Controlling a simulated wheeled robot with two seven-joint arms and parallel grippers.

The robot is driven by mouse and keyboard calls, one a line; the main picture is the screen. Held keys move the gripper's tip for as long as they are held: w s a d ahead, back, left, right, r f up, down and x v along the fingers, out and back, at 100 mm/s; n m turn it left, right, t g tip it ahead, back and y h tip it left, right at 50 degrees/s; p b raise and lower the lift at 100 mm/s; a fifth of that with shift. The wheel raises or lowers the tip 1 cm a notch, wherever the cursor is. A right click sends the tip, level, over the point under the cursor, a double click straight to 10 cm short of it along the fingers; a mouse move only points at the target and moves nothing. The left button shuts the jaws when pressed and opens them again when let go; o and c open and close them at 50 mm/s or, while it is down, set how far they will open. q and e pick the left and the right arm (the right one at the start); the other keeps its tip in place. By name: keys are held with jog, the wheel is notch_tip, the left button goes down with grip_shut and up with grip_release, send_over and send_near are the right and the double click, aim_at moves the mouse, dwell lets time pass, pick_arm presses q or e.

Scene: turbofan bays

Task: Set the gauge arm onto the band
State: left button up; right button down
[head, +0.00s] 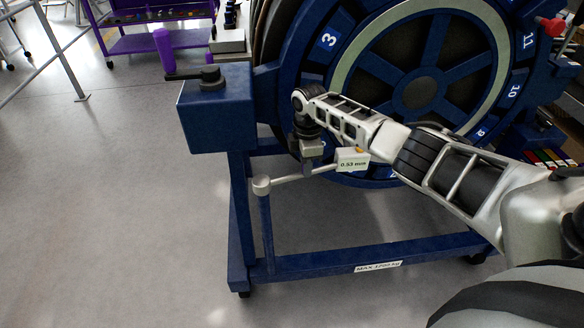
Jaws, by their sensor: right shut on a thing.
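The gauge arm (290,180) is a thin pale rod with a round knob at its left end and a white box reading "0.53 mm" at its right end. My right gripper (308,169) points down and is shut on the rod near its middle. It holds the gauge arm in front of the lower left of the big blue wheel. The band (345,66) appears to be the pale ring on the wheel's face; my right arm covers its lower left part. The gauge arm looks apart from this ring, but the depth gap is hard to tell. My left gripper is out of view.
The blue stand (330,262) carries the numbered wheel, with a low bar marked with a maximum load. A blue box (217,112) with a dark handle on top stands left of the wheel. A purple cart (150,42) is behind.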

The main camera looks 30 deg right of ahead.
jog(key=shift+w+a, duration=0.1)
jog(key=shift+w, duration=0.05)
jog(key=shift+f, duration=0.1)
jog(key=c, duration=1.7)
grip_release()
jog(key=o, duration=0.3)
jog(key=shift+w+f, duration=0.1)
jog(key=shift+o, duration=0.2)
notch_tip(320, 180, up, 16)
